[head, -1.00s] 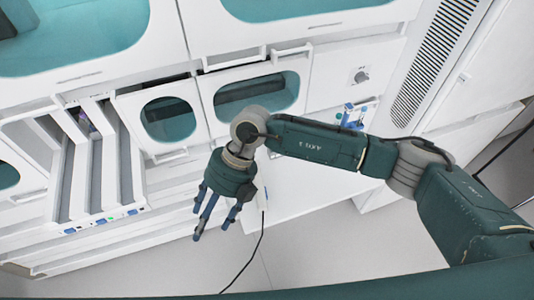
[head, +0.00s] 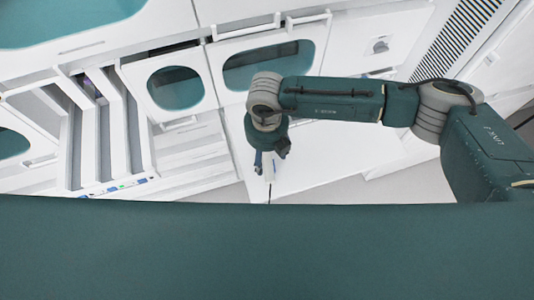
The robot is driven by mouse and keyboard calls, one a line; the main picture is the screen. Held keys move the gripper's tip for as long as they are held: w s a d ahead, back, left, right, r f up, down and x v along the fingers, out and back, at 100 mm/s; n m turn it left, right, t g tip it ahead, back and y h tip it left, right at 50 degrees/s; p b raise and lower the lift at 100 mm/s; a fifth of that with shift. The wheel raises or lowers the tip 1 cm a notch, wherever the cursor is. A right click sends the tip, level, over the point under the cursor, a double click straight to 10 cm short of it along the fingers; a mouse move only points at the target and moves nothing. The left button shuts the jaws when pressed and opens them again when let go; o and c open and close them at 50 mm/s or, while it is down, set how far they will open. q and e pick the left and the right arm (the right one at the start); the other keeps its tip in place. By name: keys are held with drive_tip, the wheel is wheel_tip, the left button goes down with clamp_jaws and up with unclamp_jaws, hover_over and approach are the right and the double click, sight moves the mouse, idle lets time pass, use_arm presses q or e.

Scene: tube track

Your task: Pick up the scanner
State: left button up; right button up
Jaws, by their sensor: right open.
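The scanner (head: 269,168) seems to be the pale thing low at my right gripper, with a thin dark cable running down from it. The gripper covers most of it, so its outline is unclear. My right gripper (head: 270,161) points down over the left part of the white worktop, with its fingers open. It is right at the scanner in the picture; I cannot tell whether the fingers are around it or touch it. My left gripper is out of view.
White cabinets with teal windows (head: 267,66) stand behind the worktop (head: 330,160). Upright slotted modules (head: 118,135) are at the left. The worktop right of the gripper looks clear. A broad dark green part of mine hides the bottom of the view.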

sight(266, 162)
drive_tip(key=shift+f+p, duration=0.65)
drive_tip(key=shift+f, duration=1.45)
